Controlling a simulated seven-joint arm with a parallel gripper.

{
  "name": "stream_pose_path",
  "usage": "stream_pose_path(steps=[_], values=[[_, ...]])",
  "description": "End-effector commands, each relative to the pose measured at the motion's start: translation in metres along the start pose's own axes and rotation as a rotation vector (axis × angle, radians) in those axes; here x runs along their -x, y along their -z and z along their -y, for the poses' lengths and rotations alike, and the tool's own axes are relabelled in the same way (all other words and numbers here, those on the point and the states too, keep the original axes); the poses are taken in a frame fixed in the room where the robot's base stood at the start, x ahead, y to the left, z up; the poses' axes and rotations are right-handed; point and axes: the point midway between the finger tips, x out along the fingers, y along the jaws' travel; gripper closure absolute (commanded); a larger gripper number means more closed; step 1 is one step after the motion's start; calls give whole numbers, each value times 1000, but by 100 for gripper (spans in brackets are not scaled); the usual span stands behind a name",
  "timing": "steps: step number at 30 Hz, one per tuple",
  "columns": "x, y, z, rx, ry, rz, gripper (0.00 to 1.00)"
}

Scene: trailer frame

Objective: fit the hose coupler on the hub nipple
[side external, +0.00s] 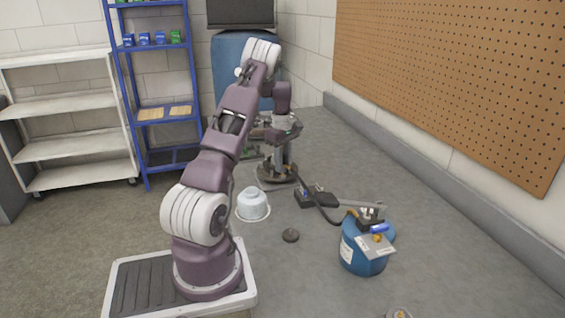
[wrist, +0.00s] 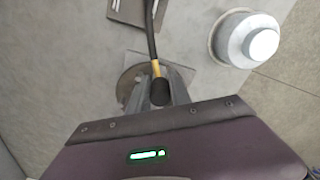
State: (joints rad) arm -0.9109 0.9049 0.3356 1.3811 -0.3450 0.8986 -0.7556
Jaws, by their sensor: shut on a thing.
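My gripper (wrist: 160,88) is shut on the black hose coupler (wrist: 160,94), which sits between the fingers below a yellow band on the hose (wrist: 151,35). The hose runs away toward the top of the wrist view. In the side external view, my gripper (side external: 279,170) points down close above a round dark plate (side external: 263,184); the coupler is too small to make out there. The plate also shows beneath the fingers in the wrist view (wrist: 126,88). I cannot make out the hub nipple for certain; whether coupler and nipple touch is not visible.
A white round container (side external: 252,205) stands left of the gripper on the floor. A blue tank (side external: 362,254) with fittings on top stands at the right, and a dark block (side external: 315,198) lies between. A small dark disc (side external: 291,236) lies on open floor.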

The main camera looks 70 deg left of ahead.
Motion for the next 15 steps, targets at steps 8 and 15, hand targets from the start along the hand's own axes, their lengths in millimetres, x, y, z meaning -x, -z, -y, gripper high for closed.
stream_pose_path(steps=[8, 15], values=[[-16, -4, 4, -3, 20, 7, 100], [-20, -4, 4, -4, 26, 9, 100]])
